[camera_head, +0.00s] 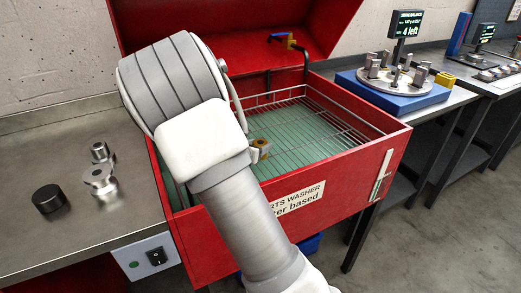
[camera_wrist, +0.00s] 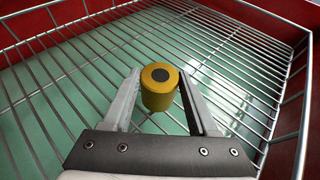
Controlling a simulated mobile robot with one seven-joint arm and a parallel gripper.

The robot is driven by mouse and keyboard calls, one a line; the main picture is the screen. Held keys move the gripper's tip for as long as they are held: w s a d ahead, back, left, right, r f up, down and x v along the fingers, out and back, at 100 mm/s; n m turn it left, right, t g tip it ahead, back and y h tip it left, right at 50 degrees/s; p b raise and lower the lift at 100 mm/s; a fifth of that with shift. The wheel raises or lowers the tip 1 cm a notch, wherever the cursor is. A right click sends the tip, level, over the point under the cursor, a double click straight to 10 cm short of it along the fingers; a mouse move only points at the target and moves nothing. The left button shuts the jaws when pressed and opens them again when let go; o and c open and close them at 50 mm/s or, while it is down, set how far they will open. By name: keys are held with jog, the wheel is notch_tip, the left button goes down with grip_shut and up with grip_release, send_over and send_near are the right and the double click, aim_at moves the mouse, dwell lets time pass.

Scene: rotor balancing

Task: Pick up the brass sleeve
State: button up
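The brass sleeve (camera_wrist: 158,98) is a short yellow cylinder with a dark round centre in its top. In the wrist view it stands between the two fingers of my gripper (camera_wrist: 160,82), over the wire basket (camera_wrist: 250,66). The fingertips lie close along both its sides; whether they press on it cannot be told. In the head view the sleeve (camera_head: 260,142) shows as a small yellow patch at the tip of my gripper (camera_head: 261,149), inside the red parts washer (camera_head: 330,181). My arm hides the left part of the basket.
Metal parts (camera_head: 100,178) and a black cylinder (camera_head: 48,199) stand on the bench at left. The washer's raised lid and the basket's wire rim surround the work area. A blue stand with a round plate of posts (camera_head: 397,84) sits at right.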

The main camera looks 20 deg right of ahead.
grip_shut()
